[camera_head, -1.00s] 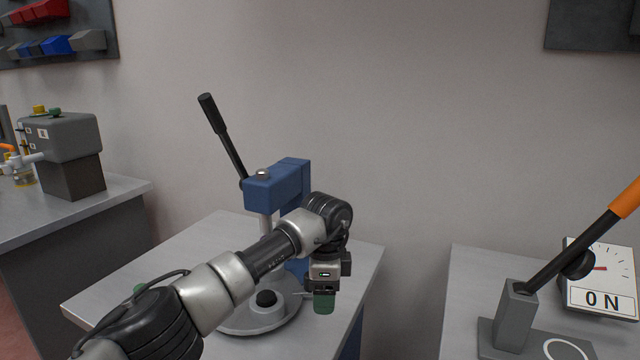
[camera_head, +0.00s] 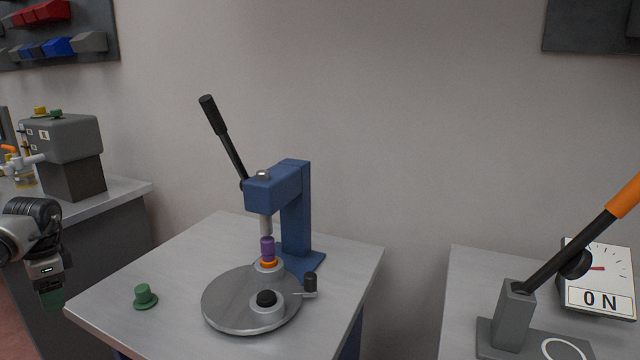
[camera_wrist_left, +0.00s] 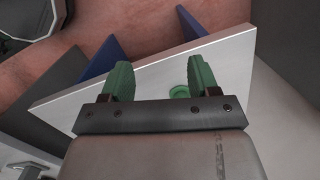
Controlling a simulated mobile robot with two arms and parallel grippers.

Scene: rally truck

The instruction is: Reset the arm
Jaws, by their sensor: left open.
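My left gripper (camera_head: 51,297) hangs at the far left of the head view, fingers pointing down, just off the left corner of the middle table. In the left wrist view its two green fingers (camera_wrist_left: 153,80) are apart with nothing between them. The table (camera_wrist_left: 225,52) lies beyond them there, with a small green piece (camera_wrist_left: 180,91) on it. My right gripper is not in view.
The middle table (camera_head: 345,262) carries a blue arbor press (camera_head: 278,187), a round turntable (camera_head: 225,308) with a purple and orange piece, and a green knob-shaped piece (camera_head: 145,296). A lever (camera_head: 560,255) with an "ON" gauge (camera_head: 603,280) stands at right.

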